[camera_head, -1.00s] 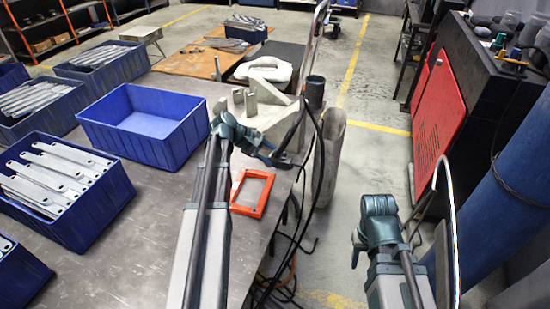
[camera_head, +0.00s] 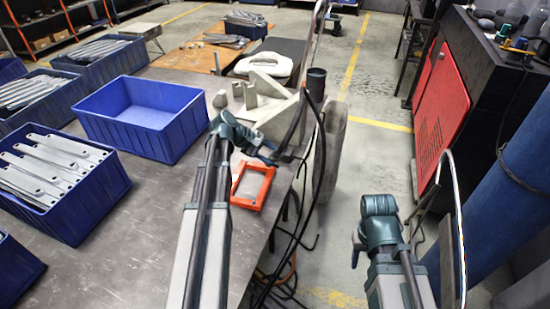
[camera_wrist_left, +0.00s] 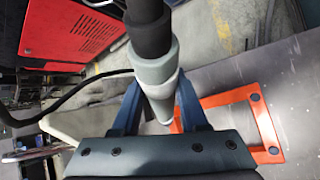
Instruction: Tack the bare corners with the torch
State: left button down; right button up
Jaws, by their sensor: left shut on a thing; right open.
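My left gripper (camera_head: 270,155) is over the right edge of the grey table. In the left wrist view its two blue fingers (camera_wrist_left: 160,115) are shut on the torch (camera_wrist_left: 155,75), a stepped grey body with a black upper part. The torch tip points down between the fingers; its end is partly hidden. A black cable (camera_head: 296,125) runs beside the gripper. An orange frame (camera_head: 236,184) lies on the table just below the gripper; it also shows in the left wrist view (camera_wrist_left: 265,125). My right gripper (camera_head: 357,246) is open, off the table at the right; its fingertips are mostly hidden.
A blue bin (camera_head: 98,128) stands empty on the table; another blue bin (camera_head: 75,225) holds several galvanized strips. A pale grey fixture (camera_head: 275,115) stands behind the left gripper. A dark cup (camera_head: 317,76) is at the table edge. A red-doored cabinet (camera_head: 440,110) stands right. Cables hang beside the table.

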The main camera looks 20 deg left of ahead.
pick_arm(q)
jog(key=shift+f+b, duration=0.45)
dwell(2.4)
notch_tip(320, 180, up, 6)
jog(key=p, duration=0.6)
jog(key=shift+r, duration=0.1)
